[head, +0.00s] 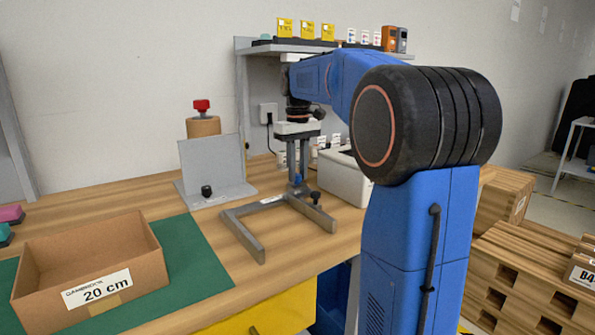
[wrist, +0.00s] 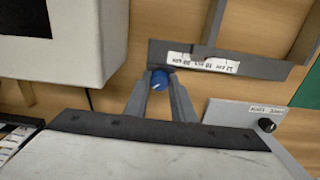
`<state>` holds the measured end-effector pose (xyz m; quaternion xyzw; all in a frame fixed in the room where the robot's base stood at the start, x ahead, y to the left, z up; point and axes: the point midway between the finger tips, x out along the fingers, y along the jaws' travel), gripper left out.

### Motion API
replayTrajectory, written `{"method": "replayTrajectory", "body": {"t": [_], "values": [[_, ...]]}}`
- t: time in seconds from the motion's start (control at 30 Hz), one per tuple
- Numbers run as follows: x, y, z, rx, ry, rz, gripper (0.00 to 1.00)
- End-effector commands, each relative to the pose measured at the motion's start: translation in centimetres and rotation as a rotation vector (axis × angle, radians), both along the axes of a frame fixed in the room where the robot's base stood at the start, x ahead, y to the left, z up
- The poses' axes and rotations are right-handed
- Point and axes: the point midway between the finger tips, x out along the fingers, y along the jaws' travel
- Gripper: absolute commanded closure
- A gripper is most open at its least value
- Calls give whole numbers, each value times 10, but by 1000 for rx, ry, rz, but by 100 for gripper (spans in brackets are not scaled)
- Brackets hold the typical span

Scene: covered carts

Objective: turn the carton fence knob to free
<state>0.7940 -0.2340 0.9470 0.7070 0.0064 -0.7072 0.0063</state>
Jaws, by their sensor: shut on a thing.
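The carton fence (head: 247,238) is a grey frame with two arms lying on the wooden table, and a white label with centimetre marks runs along its bar (wrist: 250,67). In the wrist view, a round blue knob (wrist: 160,79) with a pale mark sits by the left end of that bar. The knob is mostly hidden by the fingers in the head view. I cannot read its setting.
A grey upright plate (head: 213,163) with a black knob (head: 207,191) stands left of the fence. An open cardboard box (head: 135,245) marked 20 cm sits on a green mat (head: 200,262). A pale bin (head: 342,180) stands close right of my gripper.

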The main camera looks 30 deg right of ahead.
Motion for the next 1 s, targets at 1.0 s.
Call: {"method": "replayTrajectory", "body": {"t": [1.0], "values": [[1,-2,1,-2,-2,678,100]]}}
